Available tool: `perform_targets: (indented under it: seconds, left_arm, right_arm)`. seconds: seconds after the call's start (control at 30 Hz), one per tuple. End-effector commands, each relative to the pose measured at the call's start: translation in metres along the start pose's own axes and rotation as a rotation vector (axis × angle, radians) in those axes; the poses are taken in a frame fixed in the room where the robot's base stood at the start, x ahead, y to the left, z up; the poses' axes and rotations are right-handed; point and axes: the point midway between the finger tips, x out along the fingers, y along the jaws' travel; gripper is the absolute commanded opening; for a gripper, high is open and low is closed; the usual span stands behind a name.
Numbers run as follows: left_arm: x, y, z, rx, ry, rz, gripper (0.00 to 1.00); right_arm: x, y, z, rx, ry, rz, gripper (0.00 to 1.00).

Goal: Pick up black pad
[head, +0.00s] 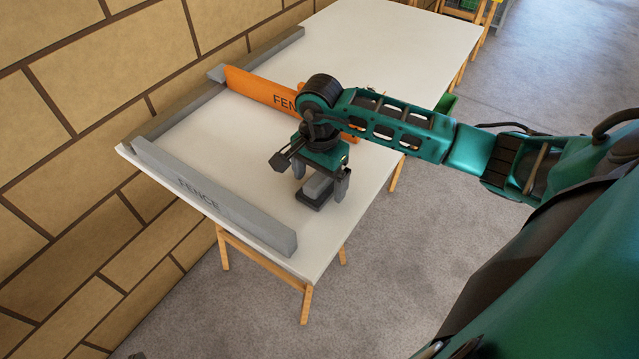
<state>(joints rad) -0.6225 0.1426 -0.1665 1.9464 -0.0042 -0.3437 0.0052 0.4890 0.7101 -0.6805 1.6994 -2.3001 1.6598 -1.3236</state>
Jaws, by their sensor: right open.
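The black pad (311,202) lies on the white table near its front right edge. A grey block-shaped part (316,185) shows on top of the pad, between my fingers. My right gripper (320,187) points down over the pad, open, with one finger on each side of the grey part. Part of the pad is hidden behind the gripper. I cannot tell whether the fingers touch it. My left gripper is not in view.
The white table (240,140) carries a grey fence bar (215,197) at the front, an orange fence board (255,88) behind my gripper, and grey rails along the brick wall (60,120). A green object (447,103) shows beyond the table's right edge. The far tabletop is clear.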

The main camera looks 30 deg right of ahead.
Motion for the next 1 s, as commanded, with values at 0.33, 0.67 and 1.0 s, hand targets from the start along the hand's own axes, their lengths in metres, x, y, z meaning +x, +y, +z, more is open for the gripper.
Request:
perform_targets:
  seconds: [0.33, 0.67, 1.0]
  left_arm:
    - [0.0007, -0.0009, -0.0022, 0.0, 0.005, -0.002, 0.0]
    - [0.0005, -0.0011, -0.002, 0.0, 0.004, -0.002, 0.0]
    - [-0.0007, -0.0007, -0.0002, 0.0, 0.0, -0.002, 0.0]
  right_arm:
    - [-0.0007, 0.0, -0.0001, 0.0, 0.0, 0.0, 0.68]
    - [-0.0009, 0.0, -0.0002, 0.001, 0.0, 0.0, 0.36]
    - [-0.0033, -0.0004, -0.0005, 0.001, 0.001, -0.001, 0.31]
